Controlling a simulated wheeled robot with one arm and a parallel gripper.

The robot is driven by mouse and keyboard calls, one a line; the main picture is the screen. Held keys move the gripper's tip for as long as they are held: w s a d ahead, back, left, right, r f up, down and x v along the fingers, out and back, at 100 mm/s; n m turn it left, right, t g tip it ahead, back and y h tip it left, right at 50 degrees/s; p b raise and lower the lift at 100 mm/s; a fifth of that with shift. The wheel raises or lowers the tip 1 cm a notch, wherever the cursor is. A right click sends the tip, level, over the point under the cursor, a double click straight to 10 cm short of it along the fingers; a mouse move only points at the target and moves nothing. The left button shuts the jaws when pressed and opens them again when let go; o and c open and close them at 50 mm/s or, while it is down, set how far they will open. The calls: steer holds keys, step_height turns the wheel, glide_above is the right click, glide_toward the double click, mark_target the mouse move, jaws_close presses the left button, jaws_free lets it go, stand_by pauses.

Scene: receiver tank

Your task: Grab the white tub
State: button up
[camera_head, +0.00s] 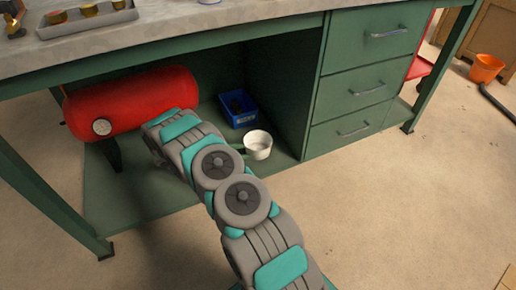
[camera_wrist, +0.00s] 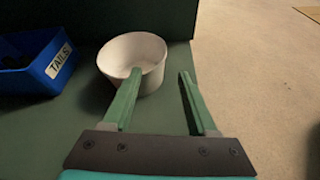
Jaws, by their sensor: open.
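The white tub (camera_head: 258,146) stands upright on the green lower shelf of the workbench, next to the drawer unit. In the wrist view the white tub (camera_wrist: 120,58) is just beyond my gripper (camera_wrist: 162,74), its open rim facing up. My gripper is open with two green fingers. The left finger overlaps the tub's near right side in the picture; the right finger is to the right of the tub with a gap. I cannot tell whether the left finger touches it. In the head view my arm hides most of the gripper.
A red tank (camera_head: 130,103) with a gauge lies on the shelf's left. Green drawers (camera_head: 358,90) rise at the right. The bench top (camera_head: 200,40) overhangs the shelf. Open floor (camera_head: 420,200) lies right.

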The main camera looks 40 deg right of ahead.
mark_target(264, 155)
steer(key=x, duration=1.2)
steer(key=shift+w, duration=0.1)
steer(key=shift+a, duration=0.1)
jaws_close()
